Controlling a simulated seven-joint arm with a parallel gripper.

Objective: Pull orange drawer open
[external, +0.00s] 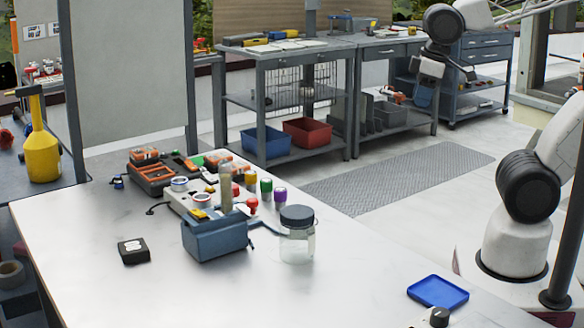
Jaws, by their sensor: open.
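A dark box with orange parts (156,176) sits at the far side of the white table, left of the middle. I cannot tell for sure which orange part is the drawer, or whether any drawer stands out. My gripper (424,98) hangs high at the upper right, in front of the grey workbench in the picture. It is open, with nothing visible in it, and far to the right of the orange parts. Its fingertips are small and hard to make out.
A blue-grey box (214,238) and a clear jar with a dark lid (297,246) stand in front of a cluster of coloured knobs. A small black box (133,251) lies left. A blue tray (438,292) lies at the front right. The table's front middle is clear.

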